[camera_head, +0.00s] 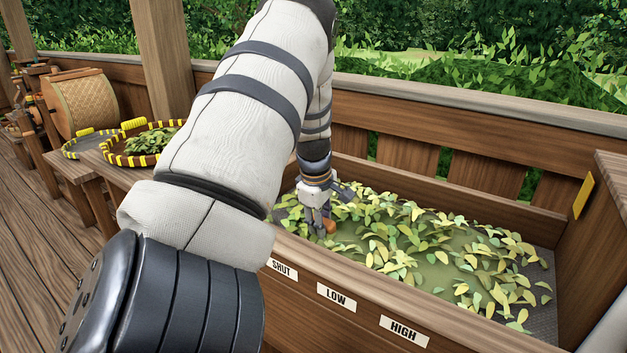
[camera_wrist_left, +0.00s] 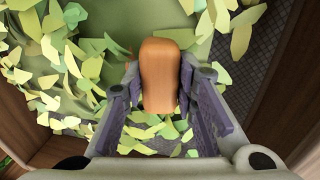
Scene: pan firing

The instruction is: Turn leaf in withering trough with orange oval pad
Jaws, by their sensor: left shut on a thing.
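The withering trough (camera_head: 480,208) is a wooden box with a dark mesh floor, at the right in the head view. Yellow-green leaf (camera_head: 385,232) lies scattered over a green layer in it, and leaf (camera_wrist_left: 90,70) also fills much of the left wrist view. My left gripper (camera_head: 318,225) is down inside the trough at its left end. It is shut on the orange oval pad (camera_wrist_left: 160,75), which sits between both fingers in the left wrist view. In the head view only a small bit of the pad (camera_head: 330,227) shows beside the fingers. My right gripper is not in view.
The trough's front wall carries labels SHUT, LOW (camera_head: 336,297) and HIGH. A yellow plate (camera_head: 583,195) is on the right end wall. Round trays with yellow-marked rims, one holding leaf (camera_head: 150,141), stand on a bench at the left. A woven drum (camera_head: 82,102) stands behind.

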